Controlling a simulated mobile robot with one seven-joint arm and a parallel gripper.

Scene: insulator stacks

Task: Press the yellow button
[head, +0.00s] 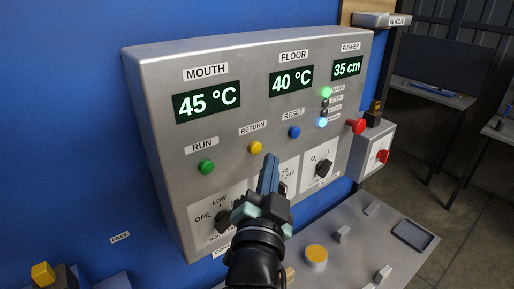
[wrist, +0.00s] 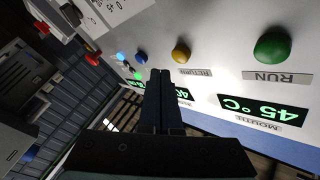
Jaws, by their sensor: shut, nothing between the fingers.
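The yellow button (head: 255,147), labelled RETURN, sits on the front of a grey control panel (head: 160,80), between the green RUN button (head: 206,166) and the blue RESET button (head: 294,132). My gripper (head: 271,158) is shut and empty, its fingertips just below and right of the yellow button in the head view. In the wrist view the picture is turned over; the yellow button (wrist: 181,53) shows above and right of my shut fingertips (wrist: 160,74). I see no clear contact; the depth gap is hard to tell.
Rotary knobs (head: 322,167) sit low on the panel. A red mushroom button (head: 355,126) juts out at its right edge. Below is a grey bench (head: 350,222) with a yellow round piece (head: 316,254) and small blocks. A grey box with a red knob (head: 382,156) stands right.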

